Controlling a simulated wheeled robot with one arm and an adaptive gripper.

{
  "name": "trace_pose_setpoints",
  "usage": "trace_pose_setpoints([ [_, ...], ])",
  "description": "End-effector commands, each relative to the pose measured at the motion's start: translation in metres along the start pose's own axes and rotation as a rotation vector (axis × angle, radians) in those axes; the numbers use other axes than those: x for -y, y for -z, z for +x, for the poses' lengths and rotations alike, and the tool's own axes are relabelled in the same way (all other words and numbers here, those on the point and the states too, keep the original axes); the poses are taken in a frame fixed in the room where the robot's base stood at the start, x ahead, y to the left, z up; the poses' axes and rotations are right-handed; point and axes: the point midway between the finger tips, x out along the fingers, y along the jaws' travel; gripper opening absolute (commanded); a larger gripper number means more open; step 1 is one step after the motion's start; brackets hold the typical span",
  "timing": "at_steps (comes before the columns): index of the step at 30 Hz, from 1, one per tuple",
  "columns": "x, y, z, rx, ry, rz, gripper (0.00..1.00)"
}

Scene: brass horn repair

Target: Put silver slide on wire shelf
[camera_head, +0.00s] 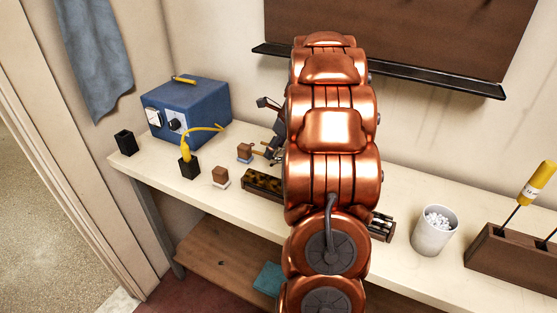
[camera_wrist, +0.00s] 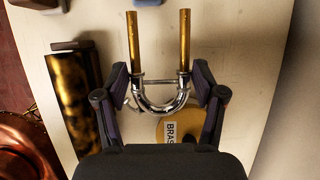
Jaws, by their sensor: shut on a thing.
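The silver slide (camera_wrist: 161,108) is a U-shaped tube with a shiny silver bend, a thin cross brace and two straight brass-coloured legs. In the wrist view its legs point away from my gripper (camera_wrist: 160,83), whose dark fingers are on either side of the bend and shut on it. I cannot tell how far the slide is above the bench. No wire shelf can be made out in either view.
On the cream bench (camera_head: 205,172) stand a blue box (camera_head: 187,108), small blocks, a tortoiseshell-patterned bar (camera_wrist: 72,95), a white cup (camera_head: 434,232) and a tool rack (camera_head: 510,258). A yellow tin (camera_wrist: 178,131) lies under the gripper. A wooden lower shelf (camera_head: 215,248) is below.

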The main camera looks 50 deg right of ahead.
Motion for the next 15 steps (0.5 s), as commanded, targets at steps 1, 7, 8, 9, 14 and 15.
trace_pose_setpoints([
  [1,-0.001,0.002,0.004,0.0,-0.003,0.001,0.27],
  [7,0.001,0.008,0.018,0.001,0.001,0.0,0.27],
  [8,0.001,0.01,0.022,0.001,0.001,0.0,0.27],
  [9,0.001,0.012,0.028,0.001,0.0,0.001,0.27],
  [14,0.001,0.019,0.042,0.001,0.002,0.002,0.27],
  [15,0.002,0.019,0.042,0.002,0.003,0.002,0.27],
])
